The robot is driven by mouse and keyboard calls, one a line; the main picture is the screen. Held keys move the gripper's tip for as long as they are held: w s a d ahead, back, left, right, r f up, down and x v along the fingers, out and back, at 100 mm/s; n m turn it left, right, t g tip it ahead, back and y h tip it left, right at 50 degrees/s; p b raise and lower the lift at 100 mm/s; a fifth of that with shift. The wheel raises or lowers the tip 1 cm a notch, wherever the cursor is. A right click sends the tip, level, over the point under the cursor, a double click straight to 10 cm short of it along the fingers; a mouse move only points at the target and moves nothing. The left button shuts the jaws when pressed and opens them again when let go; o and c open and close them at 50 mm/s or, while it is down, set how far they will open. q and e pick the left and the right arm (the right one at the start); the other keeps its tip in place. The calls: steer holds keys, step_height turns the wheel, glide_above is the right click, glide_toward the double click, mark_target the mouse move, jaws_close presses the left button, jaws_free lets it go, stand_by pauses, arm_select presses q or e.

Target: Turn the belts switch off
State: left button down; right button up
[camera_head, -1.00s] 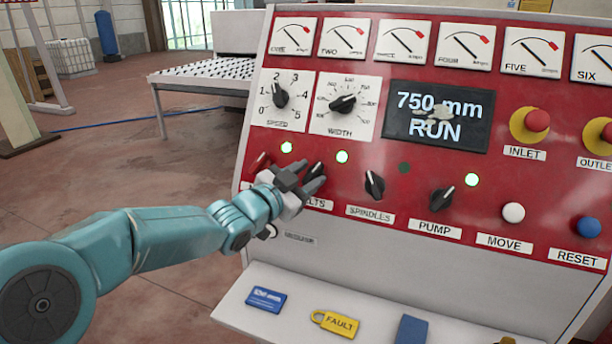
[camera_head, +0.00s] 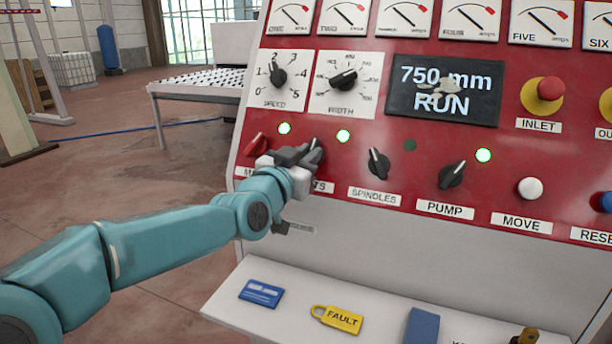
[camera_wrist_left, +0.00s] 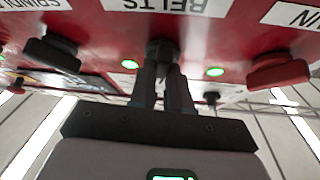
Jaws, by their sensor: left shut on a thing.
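The belts switch (camera_head: 317,145) is a black rotary knob on the red control panel, between the red main switch and the spindles switch. My left gripper (camera_head: 304,155) is shut on this knob and hides most of it. In the left wrist view, the knob (camera_wrist_left: 161,48) sits between my two fingertips (camera_wrist_left: 163,75), under the upside-down BELTS label (camera_wrist_left: 165,7). The green lamp (camera_head: 344,136) above the belts switch is lit. The display (camera_head: 443,91) reads 750 mm RUN. My right gripper is not in view.
The red main switch (camera_head: 257,146) and the black spindles switch (camera_head: 378,163) flank the knob closely. The pump switch (camera_head: 452,174) is farther right.

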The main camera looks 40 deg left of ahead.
arm_select(q)
steer(key=shift+d+n+y+p, duration=0.2)
steer(key=shift+n+y+p, duration=0.5)
steer(key=shift+n, duration=0.5)
steer(key=n+g+y+p, duration=0.1)
steer(key=n+y+p, duration=0.1)
steer(key=n, duration=0.2)
steer(key=n+g+y+p, duration=0.1)
steer(key=n+y+p, duration=0.1)
steer(key=n, duration=0.2)
steer(key=shift+w+d+g, duration=0.1)
steer(key=shift+d+g, duration=0.05)
steer(key=shift+g, duration=0.15)
steer(key=shift+n+y+p, duration=0.3)
steer(key=shift+n+y, duration=0.1)
steer(key=shift+y, duration=0.1)
steer(key=c, duration=1.1)
jaws_free()
steer(key=b+v, duration=0.1)
steer(key=v, duration=1.5)
steer(key=shift+r+b, duration=0.2)
steer(key=shift+b, duration=0.15)
